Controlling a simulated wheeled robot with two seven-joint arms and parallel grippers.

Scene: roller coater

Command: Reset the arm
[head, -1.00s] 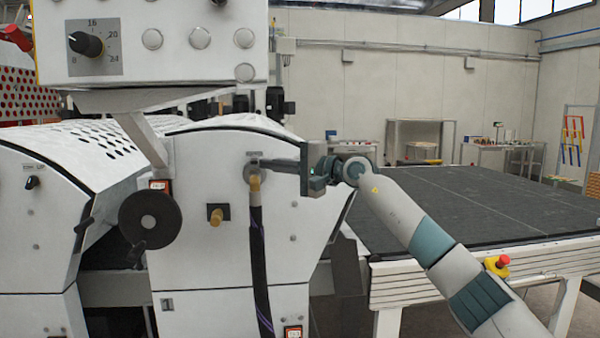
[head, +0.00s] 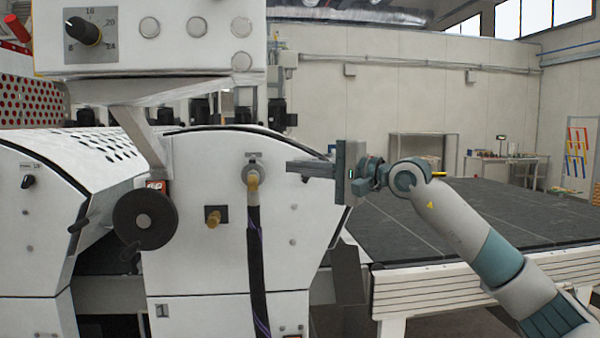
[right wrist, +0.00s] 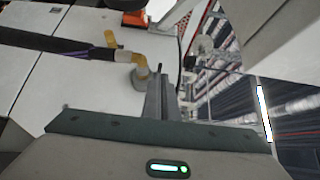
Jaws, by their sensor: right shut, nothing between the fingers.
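My right gripper (head: 290,168) reaches in from the right in the head view. Its fingers are shut and empty, pointing left towards the brass hose fitting (head: 253,178) on the white roller coater (head: 225,250). A gap shows between the fingertips and the fitting. The black hose (head: 257,265) hangs down from the fitting. In the right wrist view the shut fingers (right wrist: 161,80) point towards the fitting (right wrist: 141,64), with the hose (right wrist: 60,43) running off to the left. My left gripper is not in view.
A control panel with a dial (head: 88,32) hangs above the coater. A black handwheel (head: 145,220) and a second brass fitting (head: 213,216) are on its front. A dark conveyor bed (head: 450,225) lies behind my right arm. Open space shows above the bed.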

